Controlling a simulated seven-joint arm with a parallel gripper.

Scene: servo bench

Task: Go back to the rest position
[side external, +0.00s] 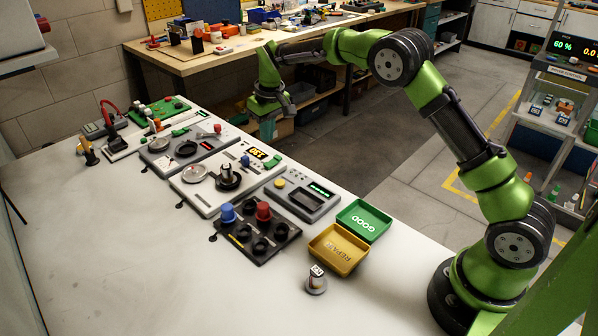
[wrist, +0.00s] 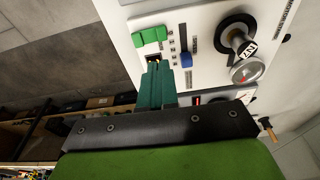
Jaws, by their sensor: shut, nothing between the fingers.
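My gripper (side external: 268,130) hangs at the end of my arm above the far right edge of the white bench, clear of the devices. In the wrist view its teal fingers (wrist: 157,82) are together with nothing between them. Below them in that view is a white test panel (wrist: 215,70) with green blocks (wrist: 150,36), a blue lever (wrist: 186,60), a black round holder (wrist: 237,28) and a round gauge (wrist: 247,70). The fingers hide part of this panel.
A green GOOD tray (side external: 378,208) and a yellow REPAIR tray (side external: 357,264) stand at the bench's right. A black holder block (side external: 283,236) carries blue and red round parts. A small tagged part (side external: 317,284) stands in front. The bench's front left is clear.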

